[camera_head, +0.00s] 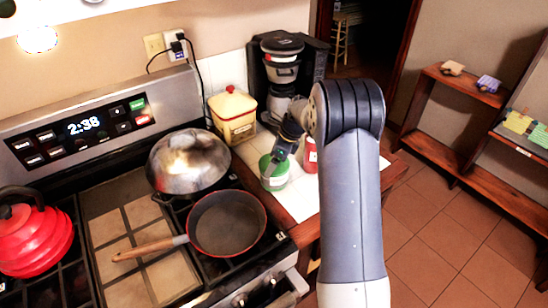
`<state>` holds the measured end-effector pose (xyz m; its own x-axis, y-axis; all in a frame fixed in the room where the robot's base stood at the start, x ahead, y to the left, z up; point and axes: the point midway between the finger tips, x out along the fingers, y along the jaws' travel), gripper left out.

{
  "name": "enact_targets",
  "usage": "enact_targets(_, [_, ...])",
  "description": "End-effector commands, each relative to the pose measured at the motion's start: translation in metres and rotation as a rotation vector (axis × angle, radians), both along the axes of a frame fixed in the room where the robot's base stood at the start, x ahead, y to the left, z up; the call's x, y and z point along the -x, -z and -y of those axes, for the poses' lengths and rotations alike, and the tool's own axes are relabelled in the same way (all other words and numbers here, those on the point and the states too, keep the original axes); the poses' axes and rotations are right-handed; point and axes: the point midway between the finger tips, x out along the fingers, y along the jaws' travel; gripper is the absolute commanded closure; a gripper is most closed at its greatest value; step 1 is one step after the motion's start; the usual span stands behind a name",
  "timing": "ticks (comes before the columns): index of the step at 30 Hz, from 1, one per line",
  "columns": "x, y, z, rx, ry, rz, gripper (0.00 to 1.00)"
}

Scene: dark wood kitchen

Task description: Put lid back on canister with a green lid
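A small canister (274,182) with green at its top and a pale lower body stands on the white counter, left of my arm. My gripper (277,158) points down at the canister's top and covers part of it. The fingers are small and dark here, and I cannot tell whether they are open or shut. Green (266,166) shows around the fingertips. I cannot tell whether it is a lid seated on the canister, a lid in the fingers, or the rim.
A red container (310,157) stands just right of the canister, partly behind my arm. A frying pan (227,223), a domed pan (188,160) and a red kettle (33,235) sit on the stove.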

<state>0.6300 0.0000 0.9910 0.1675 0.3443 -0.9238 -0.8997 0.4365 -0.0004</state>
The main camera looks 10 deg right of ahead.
Motion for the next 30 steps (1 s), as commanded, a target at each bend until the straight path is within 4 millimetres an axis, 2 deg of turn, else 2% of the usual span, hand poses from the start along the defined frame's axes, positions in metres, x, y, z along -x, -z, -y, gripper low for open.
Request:
enact_targets(9, [0.000, 0.000, 0.000, 0.000, 0.000, -0.001, 0.30])
enact_targets(10, [0.000, 0.000, 0.000, 0.000, 0.000, -0.001, 0.06])
enact_targets(12, [0.000, 0.000, 0.000, 0.000, 0.000, -0.001, 0.00])
enact_targets(23, [0.000, 0.000, 0.000, 0.000, 0.000, -0.001, 0.00])
enact_targets(30, [0.000, -0.011, 0.000, 0.000, 0.000, 0.000, 0.00])
